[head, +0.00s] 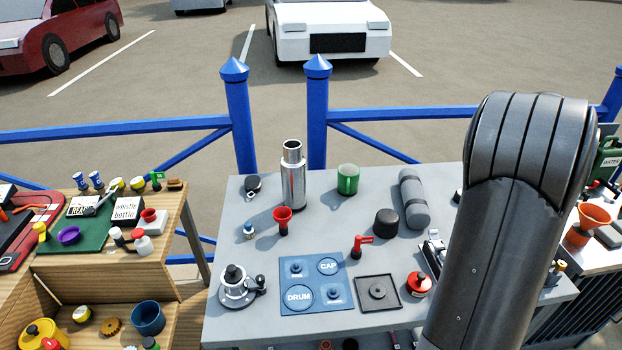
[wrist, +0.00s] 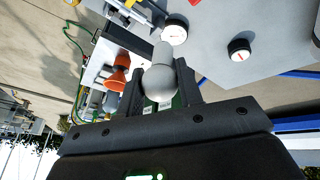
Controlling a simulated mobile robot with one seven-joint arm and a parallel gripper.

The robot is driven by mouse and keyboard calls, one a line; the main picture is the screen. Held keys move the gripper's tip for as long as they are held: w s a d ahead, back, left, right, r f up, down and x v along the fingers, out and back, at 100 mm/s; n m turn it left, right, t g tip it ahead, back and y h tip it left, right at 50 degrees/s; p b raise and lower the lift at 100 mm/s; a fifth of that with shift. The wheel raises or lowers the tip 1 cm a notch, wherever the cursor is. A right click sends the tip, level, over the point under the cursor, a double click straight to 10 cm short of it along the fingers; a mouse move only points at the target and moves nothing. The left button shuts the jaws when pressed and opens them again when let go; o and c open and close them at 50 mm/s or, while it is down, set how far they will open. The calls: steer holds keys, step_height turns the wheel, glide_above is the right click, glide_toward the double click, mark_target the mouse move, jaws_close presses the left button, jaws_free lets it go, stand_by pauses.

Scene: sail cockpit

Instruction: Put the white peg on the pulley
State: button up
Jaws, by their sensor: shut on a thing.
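In the wrist view my gripper (wrist: 161,80) is shut on a pale grey-white piece with a rounded near end and a narrower cylinder beyond it, which looks like the white peg (wrist: 159,77). The peg is held in the air, between the two dark fingers. In the head view my gripper and the peg do not show; my dark arm fills the right side. I cannot name the pulley with certainty.
A blue mat (head: 315,262) marked DRUM and CAP, a winch-like piece (head: 235,288), a steel flask (head: 293,180) and a grey roll (head: 413,200) stand on the grey table (head: 250,325). An orange funnel (head: 593,220) stands at right. Blue railings (head: 238,115) run behind.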

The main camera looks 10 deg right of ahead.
step_height(320, 180, up, 4)
steer(key=shift+f, duration=0.1)
steer(key=w+a+n+t+y, duration=0.2)
steer(key=w+a+n, duration=0.6)
steer(key=w+a, duration=2.1)
steer(key=n+y, duration=0.3)
steer(key=n, duration=0.4)
glide_above(251, 183)
steer(key=s, duration=0.2)
step_height(251, 183, down, 9)
steer(key=shift+t, duration=0.4)
steer(key=shift+s+d+f, duration=0.1)
steer(key=shift+f, duration=1.4)
steer(key=shift+s+d+f, duration=0.1)
steer(key=shift+f, duration=1.4)
steer(key=shift+f, duration=0.1)
